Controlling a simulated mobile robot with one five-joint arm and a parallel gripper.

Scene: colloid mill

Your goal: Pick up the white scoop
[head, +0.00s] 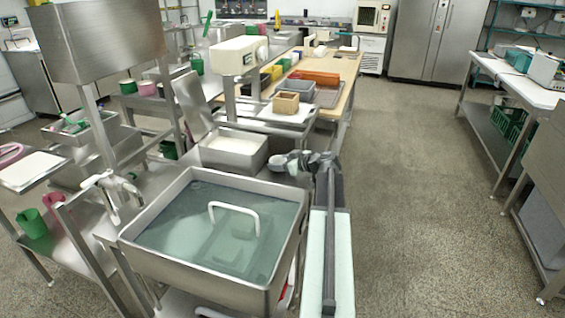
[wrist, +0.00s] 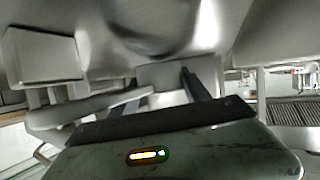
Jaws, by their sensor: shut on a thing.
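My gripper (head: 285,163) is at the end of my grey arm in the head view, beside the right side of a steel pan of white material (head: 236,143). In the wrist view a dark finger (wrist: 194,84) presses against a pale, bar-like piece, which looks like part of the white scoop (wrist: 95,105). The gripper is shut on it. The rest of the scoop is hard to make out; in the head view I cannot pick it out from my gripper.
A large steel basin (head: 140,228) of greenish liquid with a white handle stands in front. A wooden-topped table (head: 344,83) with trays is behind. Green and pink jugs stand at left. The floor on the right (head: 420,200) is clear up to a steel bench (head: 500,150).

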